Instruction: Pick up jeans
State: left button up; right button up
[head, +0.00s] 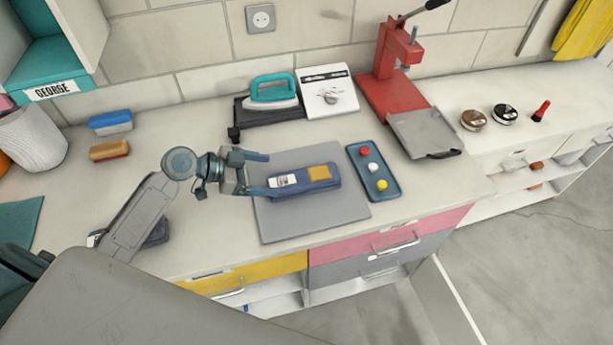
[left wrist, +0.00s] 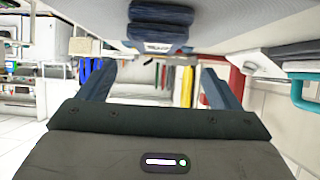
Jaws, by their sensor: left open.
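The folded dark blue jeans (head: 318,184) with a tan patch and a white label lie flat on a grey mat (head: 290,229) on the worktop. They also show at the top of the left wrist view (left wrist: 160,22), which looks upside down, lined up between the fingers. My left gripper (head: 266,173) comes from the left at the jeans' left end. Its fingers are spread and nothing is between them; they also show in the left wrist view (left wrist: 157,80). In the head view the lower finger overlaps the jeans' left edge; I cannot tell whether it touches. My right gripper is not in view.
A blue tray (head: 378,190) with coloured buttons lies right of the mat. Behind stand a teal iron (head: 273,89), a white device (head: 327,99) and a red press (head: 391,75) with a grey plate (head: 424,134). Two brushes (head: 110,122) lie at the left. The mat's front part is clear.

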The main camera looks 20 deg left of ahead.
aim_at(297, 178)
pick_arm(q)
jog(key=shift+d+r, duration=0.1)
jog(key=shift+d, duration=0.4)
jog(key=p+x, duration=0.1)
jog(key=x, duration=0.2)
jog(key=shift+w+d+f+p, duration=0.3)
jog(key=shift+w+f, duration=0.05)
jog(key=shift+f, duration=0.1)
jog(key=shift+d, duration=0.1)
jog(key=shift+w+d+p, duration=0.35)
jog(key=shift+d+p, duration=0.4)
jog(key=shift+p, duration=0.45)
jog(key=p+x, duration=0.1)
jog(key=x, duration=0.2)
jog(key=shift+w+f, duration=0.15)
jog(key=shift+f, duration=0.2)
jog(key=shift+a, duration=0.1)
jog(key=shift+c, duration=1.3)
jog(key=c, duration=1)
